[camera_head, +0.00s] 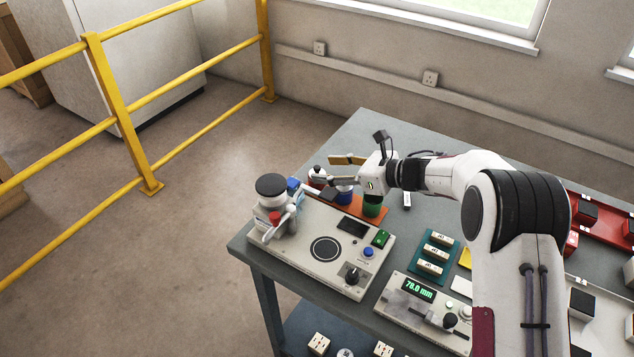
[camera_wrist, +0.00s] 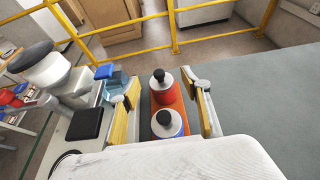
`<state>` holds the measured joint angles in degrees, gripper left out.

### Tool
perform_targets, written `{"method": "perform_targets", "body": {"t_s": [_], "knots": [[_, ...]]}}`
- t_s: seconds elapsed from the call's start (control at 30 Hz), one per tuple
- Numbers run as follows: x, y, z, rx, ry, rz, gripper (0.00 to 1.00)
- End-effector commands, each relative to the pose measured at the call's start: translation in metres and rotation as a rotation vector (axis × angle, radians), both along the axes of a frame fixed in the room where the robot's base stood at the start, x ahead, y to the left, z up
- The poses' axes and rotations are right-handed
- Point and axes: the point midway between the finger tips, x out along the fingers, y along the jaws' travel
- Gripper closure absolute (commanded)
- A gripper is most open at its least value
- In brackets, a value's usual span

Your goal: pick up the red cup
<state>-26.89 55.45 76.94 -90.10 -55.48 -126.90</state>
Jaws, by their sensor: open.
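The red cup (camera_wrist: 163,94) has a pale top with a black knob and stands upright at the far end of an orange tray (camera_wrist: 181,102). In the head view the red cup (camera_head: 317,173) is partly hidden by a finger. My gripper (camera_head: 325,170) is open and empty, over the tray's far end. In the wrist view the fingers of my gripper (camera_wrist: 165,90) lie on either side of the red cup; I cannot tell the exact height gap. A blue cup (camera_head: 344,196) and a green cup (camera_head: 373,207) stand on the same tray.
A display unit (camera_head: 420,305) and a teal rack (camera_head: 437,258) lie nearer. The grey table (camera_wrist: 255,90) is clear right of the tray in the wrist view.

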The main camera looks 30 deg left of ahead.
Motion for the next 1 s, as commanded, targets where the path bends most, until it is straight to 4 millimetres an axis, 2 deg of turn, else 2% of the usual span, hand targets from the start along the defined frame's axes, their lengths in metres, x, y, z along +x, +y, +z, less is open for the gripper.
{"method": "perform_targets", "body": {"t_s": [0.27,0.47,1.0], "knots": [[-0.002,0.020,-0.021,0.000,0.002,0.001,0.53],[-0.002,0.036,-0.027,0.000,-0.002,0.001,0.53],[-0.001,0.039,-0.028,0.000,0.000,-0.001,0.53]]}}
